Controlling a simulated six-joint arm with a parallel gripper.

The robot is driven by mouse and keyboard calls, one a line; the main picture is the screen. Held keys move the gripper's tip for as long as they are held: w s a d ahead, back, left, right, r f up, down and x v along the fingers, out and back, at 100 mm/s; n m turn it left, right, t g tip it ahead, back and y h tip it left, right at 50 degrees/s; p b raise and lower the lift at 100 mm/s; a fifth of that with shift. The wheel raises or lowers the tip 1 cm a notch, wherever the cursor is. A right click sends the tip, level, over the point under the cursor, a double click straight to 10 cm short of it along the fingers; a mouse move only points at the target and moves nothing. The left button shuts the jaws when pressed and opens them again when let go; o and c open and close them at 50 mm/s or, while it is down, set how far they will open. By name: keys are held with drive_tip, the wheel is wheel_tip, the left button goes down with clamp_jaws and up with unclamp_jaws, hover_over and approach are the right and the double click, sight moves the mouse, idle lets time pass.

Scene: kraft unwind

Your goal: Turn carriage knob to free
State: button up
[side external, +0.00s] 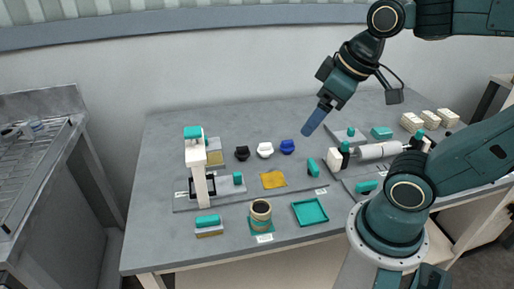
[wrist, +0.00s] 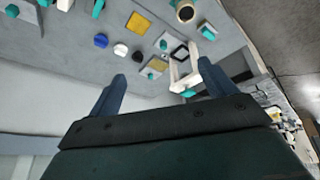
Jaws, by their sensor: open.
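Several small teal parts could be the carriage knob, and I cannot tell which one it is. One teal block (side external: 238,178) sits beside the white upright frame (side external: 197,170), and another teal piece (side external: 312,167) stands at the right end of the same grey base. The white frame also shows in the wrist view (wrist: 183,66), right of centre. My gripper (side external: 314,122) is raised above the back of the table, apart from these parts. In the wrist view its two blue fingers (wrist: 162,72) are spread with nothing between them.
Black (side external: 242,153), white (side external: 265,150) and blue (side external: 287,146) pieces stand in a row behind a yellow sheet (side external: 273,179). A brown roll (side external: 260,211) and teal tray (side external: 310,211) are in front. A pale cylinder (side external: 378,151) lies right. The table's back left is clear.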

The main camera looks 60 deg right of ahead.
drive_tip(key=w+d+f+n+g, duration=0.35)
drive_tip(key=w+d+f, duration=0.2)
drive_tip(key=d, duration=0.35)
drive_tip(key=n+g, duration=0.2)
drive_tip(key=n, duration=0.2)
hover_over(313, 164)
wheel_tip(313, 164, down, 8)
drive_tip(key=shift+s+t, duration=0.1)
drive_tip(key=shift+t, duration=0.15)
drive_tip(key=shift+f, duration=0.25)
drive_tip(key=shift+f, duration=6.7)
drive_tip(key=c, duration=1)
